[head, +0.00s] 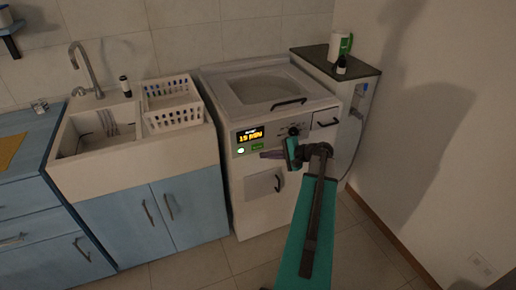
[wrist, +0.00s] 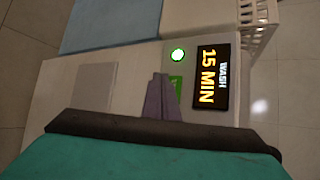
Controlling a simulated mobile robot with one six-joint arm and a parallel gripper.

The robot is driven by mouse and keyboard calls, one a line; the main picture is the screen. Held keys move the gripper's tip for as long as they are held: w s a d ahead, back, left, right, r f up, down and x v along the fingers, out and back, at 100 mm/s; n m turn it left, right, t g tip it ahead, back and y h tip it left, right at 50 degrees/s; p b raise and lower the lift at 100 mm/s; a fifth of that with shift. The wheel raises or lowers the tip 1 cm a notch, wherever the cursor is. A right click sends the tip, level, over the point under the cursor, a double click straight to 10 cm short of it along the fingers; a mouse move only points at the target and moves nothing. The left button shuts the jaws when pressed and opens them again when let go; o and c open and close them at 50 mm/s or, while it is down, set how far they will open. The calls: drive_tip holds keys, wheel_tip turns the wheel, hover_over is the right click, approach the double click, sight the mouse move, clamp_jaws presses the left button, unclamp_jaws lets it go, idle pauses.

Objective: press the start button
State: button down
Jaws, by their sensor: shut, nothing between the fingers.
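The white washing machine (head: 262,190) has a front panel with a lit display (head: 250,134) reading 15 MIN. Below it are a small green rectangle (head: 257,147), which looks like the start button, and a glowing round green light (head: 241,151). In the wrist view, the display (wrist: 210,77) reads WASH 15 MIN. The gripper's closed fingers (wrist: 160,78) partly cover the green rectangle (wrist: 176,83), while the round light (wrist: 178,55) is clear. I cannot tell whether the fingertips touch the panel.
A sink (head: 97,132) and a white basket (head: 174,117) stand left of the machine above blue cabinets (head: 155,220). At right, a dark-topped cabinet (head: 316,54) holds a green-and-white mug (head: 336,46) and a small dark bottle (head: 341,66). The floor in front is clear.

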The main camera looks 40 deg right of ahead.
drive_tip(key=shift+s+a, duration=0.25)
drive_tip(key=shift+s, duration=0.35)
drive_tip(key=shift+s+a, duration=0.25)
drive_tip(key=shift+s, duration=0.35)
